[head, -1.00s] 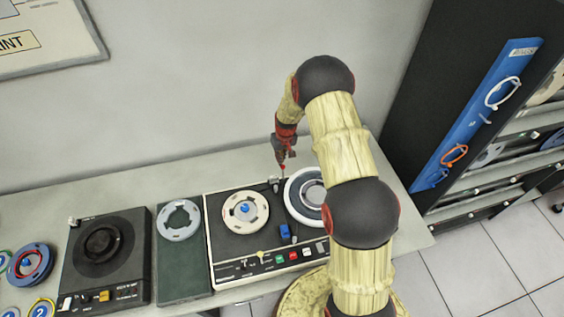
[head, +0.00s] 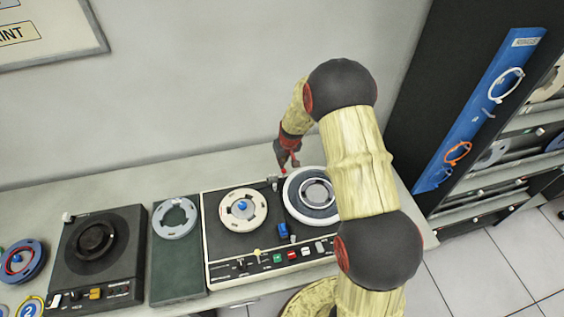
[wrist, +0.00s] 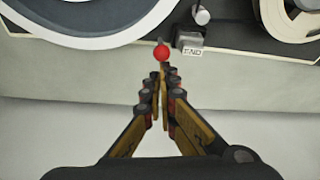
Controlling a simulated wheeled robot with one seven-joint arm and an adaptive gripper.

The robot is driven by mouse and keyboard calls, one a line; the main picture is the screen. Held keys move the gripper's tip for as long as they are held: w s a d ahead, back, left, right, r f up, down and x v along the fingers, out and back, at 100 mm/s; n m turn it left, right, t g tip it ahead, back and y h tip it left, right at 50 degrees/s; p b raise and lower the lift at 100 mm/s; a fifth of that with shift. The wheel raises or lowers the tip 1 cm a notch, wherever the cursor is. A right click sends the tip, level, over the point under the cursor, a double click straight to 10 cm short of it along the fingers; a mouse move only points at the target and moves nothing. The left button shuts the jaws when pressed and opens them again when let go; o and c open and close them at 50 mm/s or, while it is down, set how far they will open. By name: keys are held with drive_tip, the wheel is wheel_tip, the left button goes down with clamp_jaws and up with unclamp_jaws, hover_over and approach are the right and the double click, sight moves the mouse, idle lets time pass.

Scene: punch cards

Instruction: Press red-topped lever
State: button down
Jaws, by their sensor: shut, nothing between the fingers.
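The red-topped lever (wrist: 162,53) shows its round red ball in the wrist view, at the edge of the tape deck (head: 212,262) beside a small grey block (wrist: 189,42) labelled END. In the head view the red top (head: 284,171) is a small dot near the deck's back edge, left of the white-rimmed reel. My gripper (wrist: 160,88) is shut and empty. Its tips lie just below the red ball in the wrist picture; I cannot tell whether they touch it. In the head view my gripper (head: 287,163) is just above the red top.
A large white-rimmed reel (head: 293,208) and a cream reel (head: 230,209) sit on the deck. A dark turntable (head: 125,233) stands further left. The wall is close behind the table.

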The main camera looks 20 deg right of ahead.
drive_tip(key=shift+r+p, duration=0.3)
drive_tip(key=shift+r, duration=0.45)
